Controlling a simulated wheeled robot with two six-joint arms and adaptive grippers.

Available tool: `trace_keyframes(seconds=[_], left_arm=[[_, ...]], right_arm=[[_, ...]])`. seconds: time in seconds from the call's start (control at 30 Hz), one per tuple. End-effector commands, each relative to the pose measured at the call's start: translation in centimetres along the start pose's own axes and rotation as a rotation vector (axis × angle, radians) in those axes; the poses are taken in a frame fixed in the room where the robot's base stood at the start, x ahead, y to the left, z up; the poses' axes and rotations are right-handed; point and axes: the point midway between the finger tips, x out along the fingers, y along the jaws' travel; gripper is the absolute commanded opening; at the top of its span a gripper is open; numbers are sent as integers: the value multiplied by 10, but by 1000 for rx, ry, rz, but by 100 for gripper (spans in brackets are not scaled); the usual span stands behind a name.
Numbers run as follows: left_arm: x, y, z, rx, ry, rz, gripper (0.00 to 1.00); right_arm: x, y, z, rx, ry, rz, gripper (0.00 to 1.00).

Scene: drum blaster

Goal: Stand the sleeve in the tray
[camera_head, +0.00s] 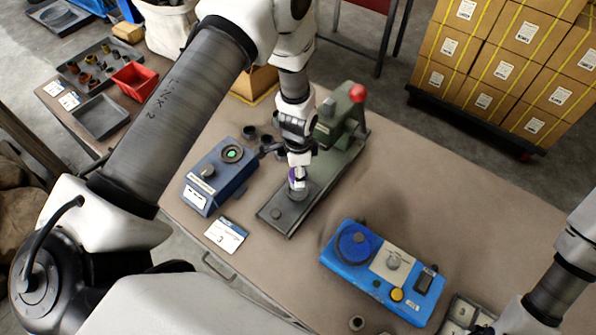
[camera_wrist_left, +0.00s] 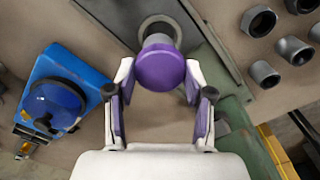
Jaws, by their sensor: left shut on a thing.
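My left gripper (camera_head: 297,172) is shut on a purple-topped cylinder, low over the flat base of a green press (camera_head: 345,135). In the left wrist view the cylinder's purple round end (camera_wrist_left: 161,68) sits between my fingertips (camera_wrist_left: 158,85). Its far end is over or on a grey round seat (camera_wrist_left: 158,22); I cannot tell if they touch. Several grey ring-like sleeves (camera_wrist_left: 294,50) stand on the table, also in the head view (camera_head: 249,132). A compartmented tray (camera_head: 445,326) shows at the bottom right edge. My right gripper (camera_head: 500,325) is partly there, its fingertips unclear.
A dark blue box (camera_head: 217,177) with a green-lit dial stands left of the press. A bright blue device (camera_head: 345,268) stands front right. A card (camera_head: 226,234) and a small ring (camera_head: 356,323) lie near the front edge. The table's right part is clear.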

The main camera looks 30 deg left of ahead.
Motion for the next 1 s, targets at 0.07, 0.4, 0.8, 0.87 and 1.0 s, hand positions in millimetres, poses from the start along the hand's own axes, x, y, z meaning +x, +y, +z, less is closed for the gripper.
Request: trace_keyframes(seconds=[0.07,0.4,0.8,0.87,1.0], left_arm=[[-12,0,0,0,1,-1,18],[-45,0,0,0,0,0,18],[-82,0,0,0,1,-1,18],[-85,-1,-1,0,2,-2,18],[-97,0,0,0,1,-1,18]], right_arm=[[-10,0,0,0,0,0,0],[-33,0,0,0,0,0,0],[-59,0,0,0,0,0,0],[-54,0,0,0,0,0,0],[-54,0,0,0,0,0,0]])
